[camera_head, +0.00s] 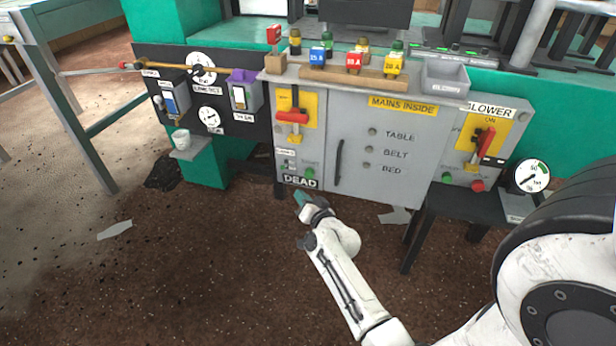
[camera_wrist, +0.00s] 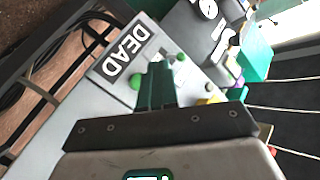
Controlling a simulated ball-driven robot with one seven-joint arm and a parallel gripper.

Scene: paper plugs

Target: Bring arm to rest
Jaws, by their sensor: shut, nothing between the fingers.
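My gripper (camera_head: 300,198) is in front of the lower left part of the grey mains cabinet (camera_head: 350,140), near the DEAD label (camera_head: 300,181). Its teal fingers are together and empty. In the wrist view my gripper (camera_wrist: 158,80) shows its fingers closed, pointing toward the panel, with the DEAD label (camera_wrist: 127,50) and a green button (camera_wrist: 136,82) beyond. I cannot tell the exact gap to the panel. My white arm reaches out from the lower right in the head view.
Red-handled switches (camera_head: 291,117) stick out from the front. A dark stand (camera_head: 450,205) is at right. The brown floor (camera_head: 230,270) in front is mostly clear.

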